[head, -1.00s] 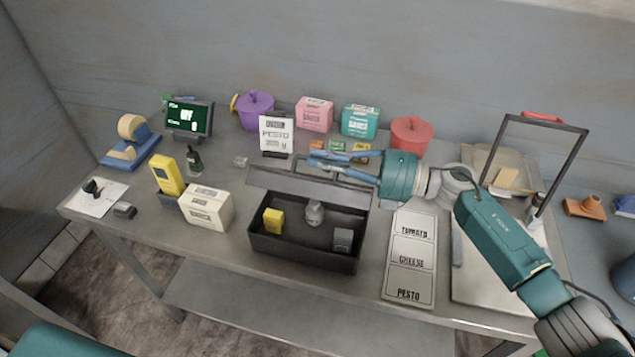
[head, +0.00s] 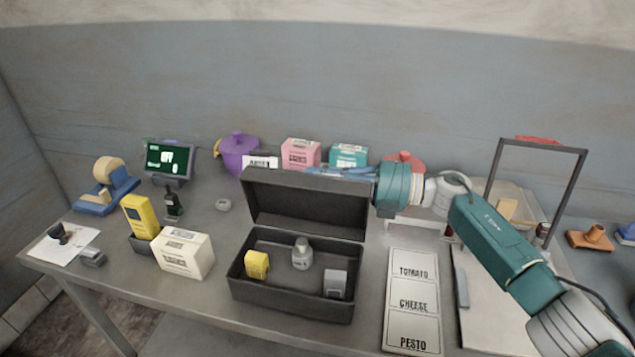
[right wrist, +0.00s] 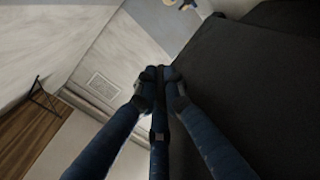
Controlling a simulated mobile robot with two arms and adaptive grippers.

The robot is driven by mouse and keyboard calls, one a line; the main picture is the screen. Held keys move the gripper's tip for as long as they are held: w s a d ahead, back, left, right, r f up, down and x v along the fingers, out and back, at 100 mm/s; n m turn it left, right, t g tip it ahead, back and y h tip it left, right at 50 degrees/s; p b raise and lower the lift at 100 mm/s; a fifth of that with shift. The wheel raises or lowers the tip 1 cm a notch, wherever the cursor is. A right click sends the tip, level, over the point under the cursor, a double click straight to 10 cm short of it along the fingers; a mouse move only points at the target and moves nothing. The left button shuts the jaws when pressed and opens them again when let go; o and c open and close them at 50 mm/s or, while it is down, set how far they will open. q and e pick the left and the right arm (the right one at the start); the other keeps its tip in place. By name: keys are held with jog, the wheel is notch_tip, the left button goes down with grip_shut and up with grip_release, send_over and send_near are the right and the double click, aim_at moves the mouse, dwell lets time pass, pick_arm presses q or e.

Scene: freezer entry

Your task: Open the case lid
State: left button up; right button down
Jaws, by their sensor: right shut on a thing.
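The dark case (head: 290,303) stands open on the table. Its lid (head: 303,207) is upright along the back edge. Inside are a small yellow block (head: 257,265), a grey bottle-like piece (head: 302,256) and a grey box (head: 335,284). My right gripper (head: 340,172) is at the lid's top edge, its blue fingers reaching in from the right, shut on the lid. In the right wrist view its fingers (right wrist: 160,76) meet beside a large dark surface, the lid (right wrist: 250,90); the exact grip point is hard to see. My left gripper is not in view.
A cream box (head: 183,254) and a yellow device (head: 140,216) stand left of the case. A label board (head: 414,285) lies to its right. Pink (head: 301,154) and teal (head: 349,156) boxes and a purple pot (head: 238,155) stand behind. A dark upright frame (head: 543,146) rises at right.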

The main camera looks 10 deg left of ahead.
jog(key=shift+w, duration=0.1)
dwell(0.3)
jog(key=c, duration=1.9)
grip_release()
jog(key=shift+o, duration=0.2)
jog(key=d, duration=1.2)
jog(key=shift+s, duration=0.2)
